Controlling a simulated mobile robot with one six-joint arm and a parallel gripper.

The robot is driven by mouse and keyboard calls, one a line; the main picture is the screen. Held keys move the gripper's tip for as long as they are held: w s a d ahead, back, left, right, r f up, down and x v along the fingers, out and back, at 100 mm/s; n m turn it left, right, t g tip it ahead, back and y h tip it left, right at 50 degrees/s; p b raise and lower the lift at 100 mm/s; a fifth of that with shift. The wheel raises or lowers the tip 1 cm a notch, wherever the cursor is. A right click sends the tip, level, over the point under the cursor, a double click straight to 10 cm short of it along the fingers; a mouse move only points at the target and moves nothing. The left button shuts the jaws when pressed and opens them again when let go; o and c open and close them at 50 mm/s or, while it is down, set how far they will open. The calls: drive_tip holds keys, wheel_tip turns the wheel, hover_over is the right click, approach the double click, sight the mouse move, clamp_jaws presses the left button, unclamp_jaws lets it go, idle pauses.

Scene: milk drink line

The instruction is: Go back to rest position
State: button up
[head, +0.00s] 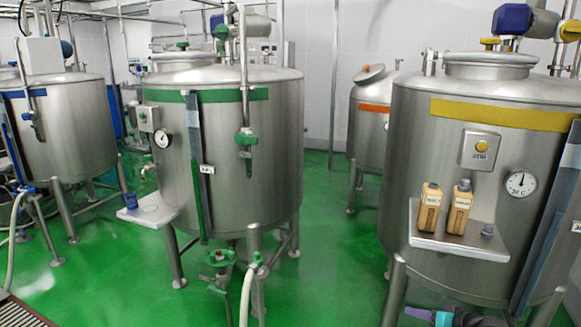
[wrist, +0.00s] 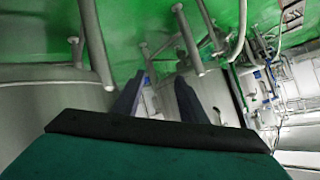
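My gripper (wrist: 158,88) shows in the wrist view with its two dark fingers spread apart. Nothing is visible between them, only the blurred room beyond. Part of my arm or gripper also shows at the bottom right edge of the head view, low in front of the yellow-banded tank (head: 440,150) and below its shelf (head: 425,240). The frame edge cuts it off there, so its fingers are not clear in that view.
Two tan bottles (head: 430,207) (head: 460,210) and a small dark cap-like piece (head: 488,231) stand on that shelf. A blue cup (head: 131,201) stands on the shelf (head: 160,211) of the green-banded tank (head: 260,140). Green floor (head: 335,255) lies open between the tanks.

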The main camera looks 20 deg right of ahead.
drive_tip(key=s+a+f+g+y, duration=0.1)
drive_tip(key=a+f+g, duration=0.2)
drive_tip(key=a+f, duration=0.55)
drive_tip(key=s+a+f+n+g+y, duration=0.1)
drive_tip(key=s+a+f+g, duration=0.15)
drive_tip(key=a+f, duration=0.6)
drive_tip(key=a+f+g+y, duration=0.1)
drive_tip(key=a+f+g, duration=0.25)
drive_tip(key=a, duration=0.85)
drive_tip(key=s+a+f+g+h, duration=0.1)
drive_tip(key=s+a+f+g, duration=0.1)
drive_tip(key=s+a+f, duration=0.2)
drive_tip(key=s+a+f+n+g+h, duration=0.1)
drive_tip(key=s+a+f+g+h, duration=0.1)
drive_tip(key=s, duration=0.9)
drive_tip(key=s+a+f+n+g+h, duration=0.1)
drive_tip(key=s+a+f+g+h, duration=0.1)
drive_tip(key=s+a+f+g, duration=0.2)
drive_tip(key=s+a+f, duration=0.3)
drive_tip(key=s, duration=0.1)
drive_tip(key=shift+a, duration=0.4)
drive_tip(key=shift+c, duration=0.9)
drive_tip(key=shift+s, duration=0.1)
